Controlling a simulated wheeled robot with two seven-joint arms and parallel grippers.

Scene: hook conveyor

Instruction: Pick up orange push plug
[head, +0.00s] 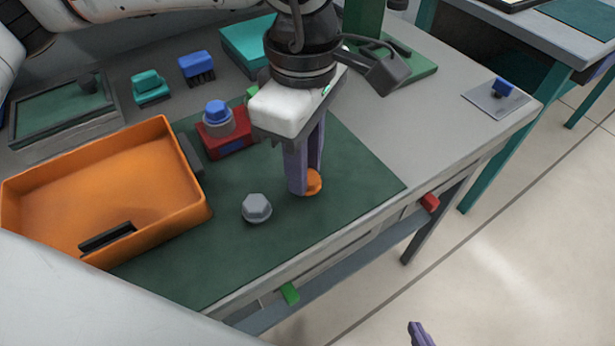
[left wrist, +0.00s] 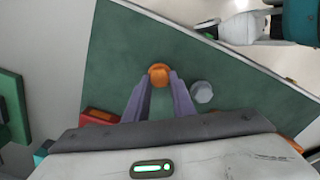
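The orange push plug (head: 313,182) rests on the green mat (head: 350,178), partly hidden behind a finger of my left gripper (head: 304,185). In the left wrist view the plug (left wrist: 159,72) appears at the fingertips, centred between them. The two purple fingers of my left gripper (left wrist: 158,82) point down with a gap between them. I cannot tell whether they touch the plug. Only a purple fingertip of my right gripper (head: 420,334) shows at the bottom edge of the head view, away from the table.
A grey hexagonal plug (head: 257,208) sits close to the left gripper. An orange bin (head: 185,215) stands at left. A red block with a blue-topped knob (head: 217,115) is behind. Blue (head: 197,68) and teal (head: 150,86) parts lie at the back. The mat's right side is clear.

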